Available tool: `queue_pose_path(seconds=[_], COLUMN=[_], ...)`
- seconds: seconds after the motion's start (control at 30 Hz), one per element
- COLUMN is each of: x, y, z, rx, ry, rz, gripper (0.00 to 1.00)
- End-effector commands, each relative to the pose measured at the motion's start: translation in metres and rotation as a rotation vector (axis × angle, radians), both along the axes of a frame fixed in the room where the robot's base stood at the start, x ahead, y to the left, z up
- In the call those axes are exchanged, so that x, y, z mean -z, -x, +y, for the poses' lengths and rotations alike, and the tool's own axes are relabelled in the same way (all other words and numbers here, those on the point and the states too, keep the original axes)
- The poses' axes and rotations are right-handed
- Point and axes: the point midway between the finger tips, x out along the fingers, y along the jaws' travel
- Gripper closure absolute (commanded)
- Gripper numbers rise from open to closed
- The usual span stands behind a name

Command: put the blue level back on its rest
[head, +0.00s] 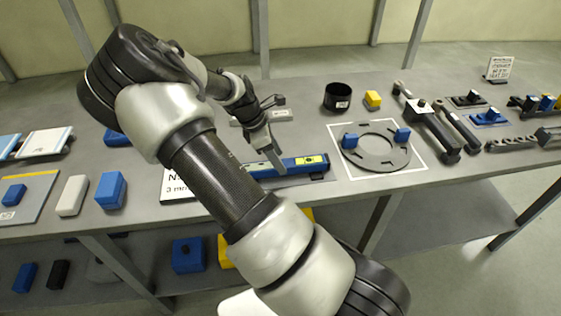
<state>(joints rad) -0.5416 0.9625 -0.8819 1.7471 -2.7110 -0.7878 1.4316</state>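The blue level (291,163), a long blue bar with yellow-green windows, lies along the front part of the grey bench. A dark flat plate (318,177) shows under or just in front of its right end. I cannot tell whether this plate is the rest, or whether the level touches it. My arm hides the level's left end. I cannot see both fingers clearly, so whether they hold the level is unclear.
To the right, a dark ring (377,163) with blue blocks lies in a white outline. Behind stand a black cup (338,97) and a yellow block (372,99). Dark tools (432,128) lie further right. A white sign (177,187) is left of the level, partly behind my arm.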

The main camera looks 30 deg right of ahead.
Motion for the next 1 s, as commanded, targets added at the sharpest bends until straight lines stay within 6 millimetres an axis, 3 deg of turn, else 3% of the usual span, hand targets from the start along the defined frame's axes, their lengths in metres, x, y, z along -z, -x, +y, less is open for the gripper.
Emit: queue_pose_path(seconds=[0.3, 0.57, 0.67, 0.73, 0.77, 0.87, 0.93, 1.0], x=[-0.064, -0.086, -0.087, -0.096, -0.106, -0.161, -0.211, -0.258], y=[-0.008, -0.013, -0.029, -0.053, -0.065, -0.105, -0.119, -0.116], z=[0.026, 0.037, 0.053, 0.072, 0.08, 0.094, 0.087, 0.069], rx=[-0.003, -0.002, 0.002, 0.014, 0.026, 0.111, 0.216, 0.352], ry=[0.001, -0.021, -0.134, -0.264, -0.323, -0.483, -0.541, -0.559], rz=[-0.002, -0.019, -0.127, -0.283, -0.369, -0.694, -0.905, -1.077], gripper=[0.47, 0.47, 0.47, 0.47, 0.47, 0.47, 0.47, 0.47])
